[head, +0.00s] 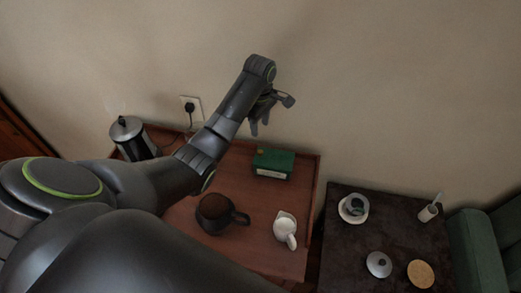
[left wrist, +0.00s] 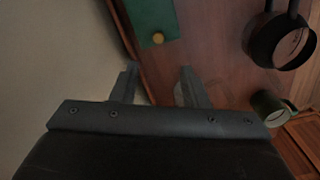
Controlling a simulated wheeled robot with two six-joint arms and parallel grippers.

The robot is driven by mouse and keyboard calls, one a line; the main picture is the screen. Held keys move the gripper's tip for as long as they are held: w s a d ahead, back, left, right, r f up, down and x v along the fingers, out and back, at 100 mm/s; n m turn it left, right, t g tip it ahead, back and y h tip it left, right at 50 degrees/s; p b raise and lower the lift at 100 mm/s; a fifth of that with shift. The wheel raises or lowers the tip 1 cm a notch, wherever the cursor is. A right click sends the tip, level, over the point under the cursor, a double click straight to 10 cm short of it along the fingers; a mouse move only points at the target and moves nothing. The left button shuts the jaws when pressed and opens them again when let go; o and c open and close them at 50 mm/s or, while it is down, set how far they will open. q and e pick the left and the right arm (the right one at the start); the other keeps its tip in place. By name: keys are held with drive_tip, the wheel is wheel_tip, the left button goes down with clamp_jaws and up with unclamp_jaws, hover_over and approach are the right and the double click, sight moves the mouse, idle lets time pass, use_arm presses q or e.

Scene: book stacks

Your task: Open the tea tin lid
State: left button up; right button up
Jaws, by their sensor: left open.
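The tea tin (head: 273,163) is a green box with a pale label on its front, at the back of the brown wooden table. Its green top looks closed, with a small yellow knob near its left end. In the left wrist view, part of the tin (left wrist: 148,14) and the brass-coloured knob (left wrist: 158,38) show at the top edge, beyond the fingertips. My left gripper (head: 260,124) is open and empty, above and behind the tin near the wall, fingers pointing down. Its fingers (left wrist: 158,78) are apart and not touching the tin. My right gripper is not seen.
A dark pot with a handle (head: 214,212) and a white jug (head: 285,230) stand in front of the tin. A kettle (head: 131,138) stands at the left. A dark side table (head: 345,255) at right holds a cup and lids. The wall is close behind.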

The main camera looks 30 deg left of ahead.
sight(260, 151)
use_arm(q)
wheel_tip(260, 151, down, 11)
drive_tip(key=shift+w+f, duration=0.15)
drive_tip(key=shift+f, duration=0.65)
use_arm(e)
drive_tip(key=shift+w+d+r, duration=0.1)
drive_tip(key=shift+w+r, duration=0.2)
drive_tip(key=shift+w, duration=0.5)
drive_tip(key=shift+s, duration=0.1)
use_arm(q)
clamp_jaws()
